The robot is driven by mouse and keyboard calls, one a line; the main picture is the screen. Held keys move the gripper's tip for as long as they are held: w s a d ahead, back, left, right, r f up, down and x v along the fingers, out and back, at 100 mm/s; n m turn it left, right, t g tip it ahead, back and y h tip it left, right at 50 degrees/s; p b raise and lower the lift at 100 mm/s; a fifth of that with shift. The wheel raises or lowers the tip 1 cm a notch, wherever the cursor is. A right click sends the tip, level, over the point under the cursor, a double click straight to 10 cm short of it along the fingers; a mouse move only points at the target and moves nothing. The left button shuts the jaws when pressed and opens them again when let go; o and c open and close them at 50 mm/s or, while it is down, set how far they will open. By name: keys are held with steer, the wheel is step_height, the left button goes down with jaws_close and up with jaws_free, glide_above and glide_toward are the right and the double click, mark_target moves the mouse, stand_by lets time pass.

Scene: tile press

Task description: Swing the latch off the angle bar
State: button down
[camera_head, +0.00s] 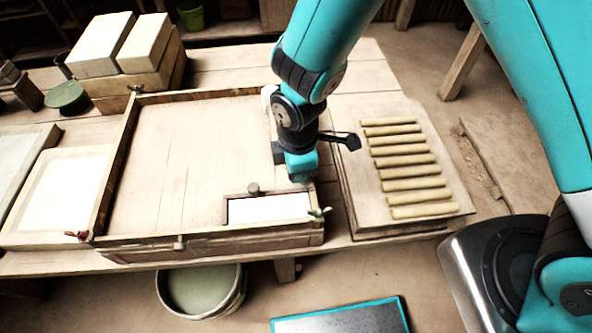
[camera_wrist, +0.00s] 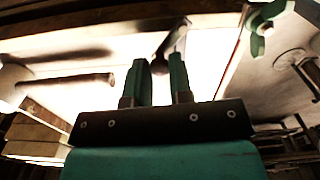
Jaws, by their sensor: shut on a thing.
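The angle bar (camera_head: 226,212) is a dark wooden edging around a white panel (camera_head: 270,208) at the near right of a wooden tray (camera_head: 180,240). A short knob (camera_head: 253,188) stands on its far side. My gripper (camera_head: 301,178) is lowered at the tray's right edge, beside the far right corner of this edging. In the wrist view its two green fingers (camera_wrist: 160,85) are close together. A small dark piece (camera_wrist: 171,45) shows between and beyond them, apparently the latch. The fingers and arm hide most of it, so its angle on the bar cannot be told.
A board with several clay rolls (camera_head: 405,168) lies to the right. Pale blocks (camera_head: 145,42) stand behind left.

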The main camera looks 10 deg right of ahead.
steer(key=m, duration=0.2)
steer(key=d+m, duration=0.1)
steer(key=w+m, duration=0.1)
steer(key=m, duration=0.1)
steer(key=shift+d+m, duration=0.25)
steer(key=shift+m, duration=0.05)
steer(key=shift+w+d+m, duration=0.1)
steer(key=shift+d+m, duration=0.25)
steer(key=shift+m, duration=0.7)
steer(key=shift+w+d+m, duration=0.1)
steer(key=shift+d+m, duration=0.2)
steer(key=shift+m, duration=0.75)
steer(key=c, duration=1)
jaws_free()
steer(key=shift+s, duration=0.1)
step_height(320, 180, up, 18)
steer(key=shift+f+b, duration=0.25)
steer(key=shift+b, duration=0.65)
steer(key=shift+d, duration=0.1)
